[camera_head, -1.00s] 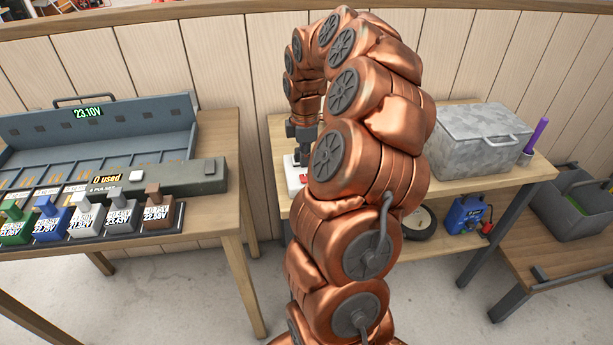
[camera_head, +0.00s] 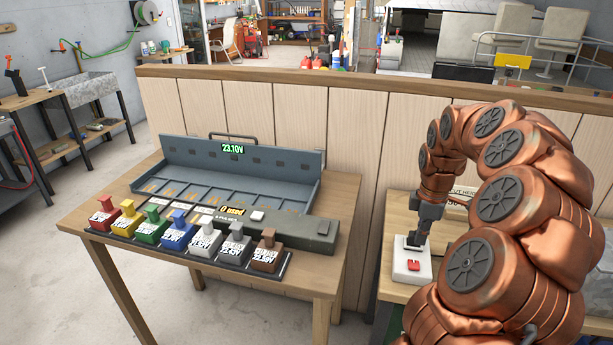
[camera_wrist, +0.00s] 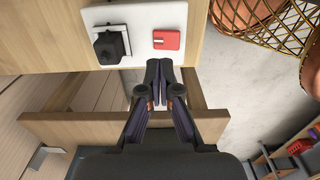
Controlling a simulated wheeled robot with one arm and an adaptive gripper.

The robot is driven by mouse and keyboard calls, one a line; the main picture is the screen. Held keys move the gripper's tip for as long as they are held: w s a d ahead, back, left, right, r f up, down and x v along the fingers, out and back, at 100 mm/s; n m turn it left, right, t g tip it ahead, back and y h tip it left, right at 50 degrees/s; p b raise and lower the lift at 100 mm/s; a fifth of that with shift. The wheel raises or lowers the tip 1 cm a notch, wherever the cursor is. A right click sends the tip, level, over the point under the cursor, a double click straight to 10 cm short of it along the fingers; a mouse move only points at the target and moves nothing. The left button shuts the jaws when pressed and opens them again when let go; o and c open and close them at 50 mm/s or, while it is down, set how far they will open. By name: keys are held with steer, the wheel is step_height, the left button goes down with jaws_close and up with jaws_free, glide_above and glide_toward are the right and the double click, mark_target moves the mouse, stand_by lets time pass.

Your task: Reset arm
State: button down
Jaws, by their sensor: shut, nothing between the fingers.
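My copper-coloured arm bends over at the right of the head view, with my dark gripper (camera_head: 425,222) pointing down at its end. In the wrist view my gripper (camera_wrist: 159,69) has its fingertips together with nothing between them. Just past the tips is a white block (camera_wrist: 150,18) carrying a red button (camera_wrist: 167,40) and a black knob (camera_wrist: 109,45). The fingertips look apart from the block in the wrist view. In the head view the white block (camera_head: 405,273) lies below my gripper, and whether they touch is hard to tell there.
A wooden table (camera_head: 347,195) at left centre holds a grey slotted case (camera_head: 240,160) reading 23.10V and a row of several coloured, labelled blocks (camera_head: 178,232). A low wood-panelled wall (camera_head: 350,125) stands behind. Open concrete floor (camera_head: 110,300) lies at left.

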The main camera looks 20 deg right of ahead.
steer(key=s+a+r+m, duration=0.2)
steer(key=s+a+r, duration=0.1)
steer(key=a, duration=0.8)
steer(key=s+a+r+m, duration=0.1)
steer(key=s+a+r, duration=0.2)
steer(key=a, duration=0.8)
steer(key=s+a+f+m+g, duration=0.1)
steer(key=s+a+m, duration=0.2)
steer(key=s, duration=0.6)
steer(key=s+a+f+m, duration=0.2)
steer(key=s+a+m, duration=0.2)
steer(key=s+a, duration=0.3)
steer(key=shift+s+a+m+g, duration=0.2)
steer(key=shift+s+m+g, duration=0.15)
steer(key=shift+s, duration=0.55)
